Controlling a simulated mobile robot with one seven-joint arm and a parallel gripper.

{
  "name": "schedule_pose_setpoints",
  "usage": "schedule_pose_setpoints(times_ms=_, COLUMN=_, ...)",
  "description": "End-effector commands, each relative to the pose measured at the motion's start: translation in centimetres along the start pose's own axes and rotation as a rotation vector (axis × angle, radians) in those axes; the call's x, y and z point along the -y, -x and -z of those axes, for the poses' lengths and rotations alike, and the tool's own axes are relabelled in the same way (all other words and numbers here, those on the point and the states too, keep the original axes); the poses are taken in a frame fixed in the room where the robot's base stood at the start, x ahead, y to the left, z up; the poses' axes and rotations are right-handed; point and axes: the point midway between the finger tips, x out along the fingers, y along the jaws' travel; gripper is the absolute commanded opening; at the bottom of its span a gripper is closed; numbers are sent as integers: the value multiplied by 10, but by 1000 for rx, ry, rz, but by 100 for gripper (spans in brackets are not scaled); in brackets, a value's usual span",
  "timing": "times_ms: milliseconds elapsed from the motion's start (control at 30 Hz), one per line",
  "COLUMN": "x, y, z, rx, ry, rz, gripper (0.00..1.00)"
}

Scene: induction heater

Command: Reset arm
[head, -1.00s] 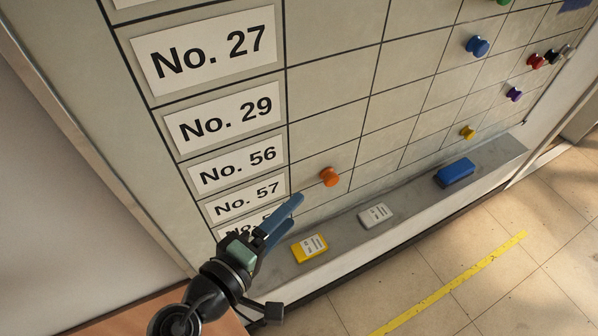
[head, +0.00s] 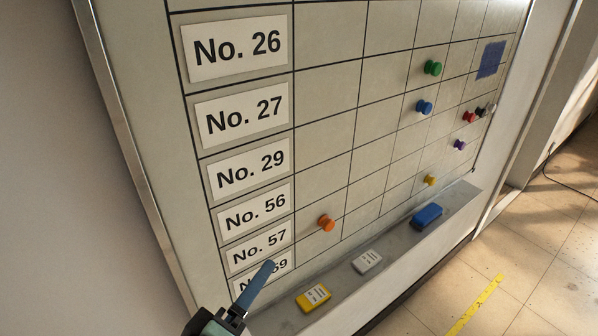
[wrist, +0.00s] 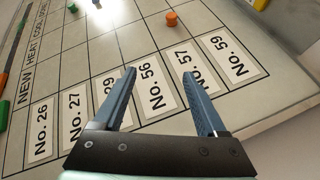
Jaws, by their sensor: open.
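My gripper (head: 256,282) is at the bottom of the head view, in front of the lower left of the whiteboard, near the No. 57 and No. 59 labels. In the wrist view my gripper (wrist: 159,88) shows two blue fingers spread apart with nothing between them. The No. 56 label (wrist: 154,88) shows beyond the gap. Whether the fingertips touch the board I cannot tell.
The whiteboard (head: 330,80) carries an orange magnet (head: 327,223) and several other coloured magnets. Its ledge (head: 340,282) holds a yellow box (head: 313,297), a white box (head: 367,262) and a blue eraser (head: 427,215). Open floor (head: 530,250) lies at right.

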Motion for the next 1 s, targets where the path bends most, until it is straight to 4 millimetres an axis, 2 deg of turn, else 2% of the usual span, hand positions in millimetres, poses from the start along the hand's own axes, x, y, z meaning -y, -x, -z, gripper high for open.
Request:
schedule_pose_setpoints(times_ms=33, x=-20, y=-8, z=10, rx=-35, ry=-91, rz=-14, gripper=74)
schedule_pose_setpoints(times_ms=167, x=-75, y=-19, z=37, rx=-153, ry=-322, rz=-38, gripper=74)
schedule_pose_setpoints(times_ms=267, x=-132, y=-20, z=57, rx=-279, ry=-514, rz=-73, gripper=74)
schedule_pose_setpoints(times_ms=300, x=-158, y=-16, z=64, rx=-340, ry=-594, rz=-91, gripper=74)
schedule_pose_setpoints(times_ms=367, x=-201, y=-6, z=74, rx=-447, ry=-714, rz=-123, gripper=74)
schedule_pose_setpoints(times_ms=400, x=-230, y=3, z=78, rx=-522, ry=-788, rz=-146, gripper=74)
schedule_pose_setpoints(times_ms=500, x=-296, y=35, z=83, rx=-714, ry=-943, rz=-196, gripper=74)
schedule_pose_setpoints(times_ms=600, x=-345, y=70, z=82, rx=-883, ry=-1047, rz=-235, gripper=74)
schedule_pose_setpoints(times_ms=700, x=-376, y=100, z=79, rx=-1012, ry=-1108, rz=-258, gripper=74)
schedule_pose_setpoints(times_ms=800, x=-393, y=119, z=76, rx=-1088, ry=-1139, rz=-269, gripper=74)
schedule_pose_setpoints(times_ms=1000, x=-398, y=126, z=76, rx=-1115, ry=-1149, rz=-271, gripper=74)
